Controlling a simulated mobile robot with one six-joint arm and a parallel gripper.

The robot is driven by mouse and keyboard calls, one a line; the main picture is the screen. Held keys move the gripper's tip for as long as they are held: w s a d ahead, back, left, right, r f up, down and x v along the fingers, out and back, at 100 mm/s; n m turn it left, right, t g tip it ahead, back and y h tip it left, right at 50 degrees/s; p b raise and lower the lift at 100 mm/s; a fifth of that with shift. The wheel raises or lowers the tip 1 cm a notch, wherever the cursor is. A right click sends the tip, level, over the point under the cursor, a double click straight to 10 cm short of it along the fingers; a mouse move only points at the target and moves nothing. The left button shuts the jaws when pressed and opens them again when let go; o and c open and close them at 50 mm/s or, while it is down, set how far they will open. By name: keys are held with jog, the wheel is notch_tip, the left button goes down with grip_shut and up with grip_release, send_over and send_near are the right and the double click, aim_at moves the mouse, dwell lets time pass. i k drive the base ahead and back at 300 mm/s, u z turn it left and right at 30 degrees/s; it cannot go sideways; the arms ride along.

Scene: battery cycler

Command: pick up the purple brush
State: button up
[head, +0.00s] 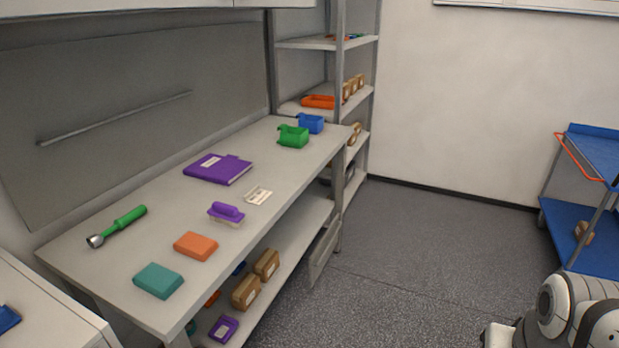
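The purple brush (226,212) lies on the grey workbench (278,204), near its front edge, with its purple handle up and pale bristles below. Nothing covers it. A small white label card (258,196) lies just to its right, and an orange block (196,246) lies in front of it to the left. My gripper is not clearly in view; only a white and grey part of my arm shows at the bottom right, well apart from the brush.
A purple binder (218,168), a green-handled tool (118,226) and a teal block (158,281) are also on the bench. A blue cart (590,190) is at the right. The floor between is clear.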

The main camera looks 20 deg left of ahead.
aim_at(227, 215)
jog(key=u, duration=0.5)
jog(key=i, duration=1.25)
jog(key=u, duration=1.35)
jog(key=i, duration=0.75)
jog(key=u, duration=0.4)
jog(key=k, duration=0.9)
jog(key=u, duration=0.2)
jog(key=i, duration=0.9)
jog(key=z, duration=0.1)
